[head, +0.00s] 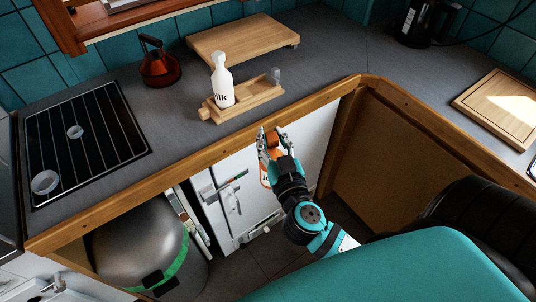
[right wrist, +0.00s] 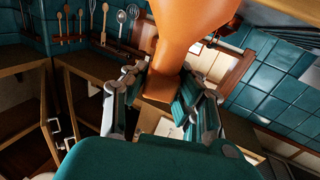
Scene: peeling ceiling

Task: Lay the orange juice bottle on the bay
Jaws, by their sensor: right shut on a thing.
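The orange juice bottle (head: 265,172) is in my right gripper (head: 271,140), in front of the counter's wooden front edge. Gripper and arm hide part of it. In the right wrist view the orange bottle (right wrist: 185,30) shows large, its narrow part between the two fingers of the right gripper (right wrist: 165,85). The light wooden holder (head: 262,97), which looks like the bay, lies on the counter behind the gripper. A white milk bottle (head: 222,85) stands upright on its left part; a small clear grey item (head: 274,75) is at its right end. My left gripper is not in view.
A wooden board (head: 240,38) lies behind the holder. A red-brown kettle (head: 158,65) and a black hob (head: 90,145) are to the left. A cutting board (head: 500,108) is at right. The grey counter (head: 335,65) right of the holder is clear.

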